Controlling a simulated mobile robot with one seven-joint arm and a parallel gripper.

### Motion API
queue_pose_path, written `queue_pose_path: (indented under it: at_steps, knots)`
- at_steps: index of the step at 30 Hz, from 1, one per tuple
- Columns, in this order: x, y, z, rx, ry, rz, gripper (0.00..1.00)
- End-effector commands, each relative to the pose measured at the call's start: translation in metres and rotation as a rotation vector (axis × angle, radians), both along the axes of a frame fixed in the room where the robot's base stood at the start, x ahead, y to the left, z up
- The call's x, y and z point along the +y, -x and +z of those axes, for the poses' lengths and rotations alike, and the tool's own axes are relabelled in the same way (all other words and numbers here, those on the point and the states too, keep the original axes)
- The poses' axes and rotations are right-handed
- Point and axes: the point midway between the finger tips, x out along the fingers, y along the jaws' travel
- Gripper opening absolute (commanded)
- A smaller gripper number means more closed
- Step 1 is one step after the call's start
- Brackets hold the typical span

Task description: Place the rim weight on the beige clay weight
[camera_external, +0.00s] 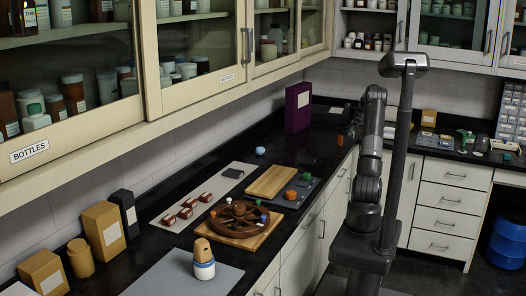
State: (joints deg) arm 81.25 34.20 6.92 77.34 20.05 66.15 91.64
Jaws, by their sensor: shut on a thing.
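A brown spoked wheel (238,217) lies on a wooden board (262,238) on the black counter. A beige rounded piece (203,249) sits on a white and blue base (204,268) on a grey mat in front. I cannot tell which piece is the beige clay weight. My gripper (351,131) is small and dark at the arm's end, well behind the wheel; what it holds is too small to make out.
Several red-brown pieces (187,207) lie on a pale mat to the left. Boxes (103,228) and a jar (80,257) line the wall at left. A purple box (298,107) stands at the back. Cabinets overhang the counter.

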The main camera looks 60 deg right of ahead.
Motion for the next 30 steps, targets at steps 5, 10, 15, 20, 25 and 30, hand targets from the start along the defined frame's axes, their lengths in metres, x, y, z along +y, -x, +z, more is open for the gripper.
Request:
queue_pose_path:
  at_steps: [5, 10, 15, 20, 25, 30]
  knots:
    - [0.000, 0.014, 0.009, -0.001, 0.000, 0.000, 0.10]
    - [0.000, 0.016, 0.010, -0.001, 0.000, 0.001, 0.10]
    - [0.006, -0.003, 0.008, -0.001, -0.001, 0.066, 0.10]
    - [0.030, -0.061, 0.002, 0.001, -0.001, 0.290, 0.10]
    - [0.074, -0.139, -0.006, 0.001, -0.001, 0.620, 0.10]
    - [0.126, -0.208, -0.013, 0.001, 0.001, 0.940, 0.10]
